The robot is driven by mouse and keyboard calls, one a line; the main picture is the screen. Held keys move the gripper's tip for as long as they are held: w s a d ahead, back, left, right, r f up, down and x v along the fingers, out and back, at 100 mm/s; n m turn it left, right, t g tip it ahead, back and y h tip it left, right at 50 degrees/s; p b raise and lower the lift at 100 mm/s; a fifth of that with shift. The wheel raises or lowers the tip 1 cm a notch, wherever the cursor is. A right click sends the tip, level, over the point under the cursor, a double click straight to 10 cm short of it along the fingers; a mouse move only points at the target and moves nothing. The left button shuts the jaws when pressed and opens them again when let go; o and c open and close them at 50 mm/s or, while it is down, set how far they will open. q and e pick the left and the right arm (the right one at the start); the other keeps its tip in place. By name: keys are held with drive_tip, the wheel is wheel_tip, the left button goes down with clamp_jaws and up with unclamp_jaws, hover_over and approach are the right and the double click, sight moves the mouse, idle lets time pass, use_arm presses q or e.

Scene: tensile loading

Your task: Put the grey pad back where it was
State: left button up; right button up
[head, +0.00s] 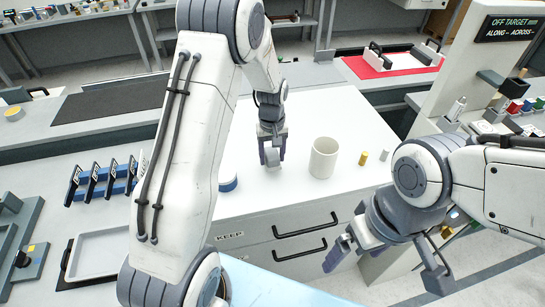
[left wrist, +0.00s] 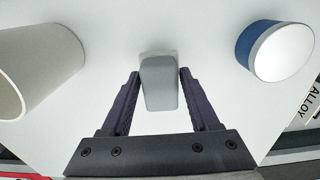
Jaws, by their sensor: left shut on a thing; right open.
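The grey pad (left wrist: 160,84) is a small rounded block between the fingers of my left gripper (left wrist: 158,90) in the left wrist view. In the head view my left gripper (head: 272,153) points down over the white counter top (head: 295,110), with part of the pad (head: 273,160) showing between its fingers. The left gripper is shut on the pad. I cannot tell whether the pad touches the counter. My right gripper (head: 388,268) is open and empty, in front of the drawer cabinet at the lower right.
A white cup (head: 323,158) stands just right of the left gripper, with a brass cylinder (head: 363,158) and a grey cylinder (head: 384,156) further right. A blue-and-white round thing (head: 229,184) is partly hidden by my left arm. A screen (head: 506,27) reads "OFF TARGET".

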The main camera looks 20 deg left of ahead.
sight(273, 153)
use_arm(q)
drive_tip(key=shift+f+p, duration=0.35)
drive_tip(key=shift+f, duration=0.75)
drive_tip(key=shift+f, duration=0.1)
drive_tip(key=o, duration=1.5)
drive_tip(key=shift+c, duration=0.2)
wheel_tip(273, 153, up, 11)
drive_tip(key=b, duration=0.4)
drive_tip(key=shift+r, duration=0.65)
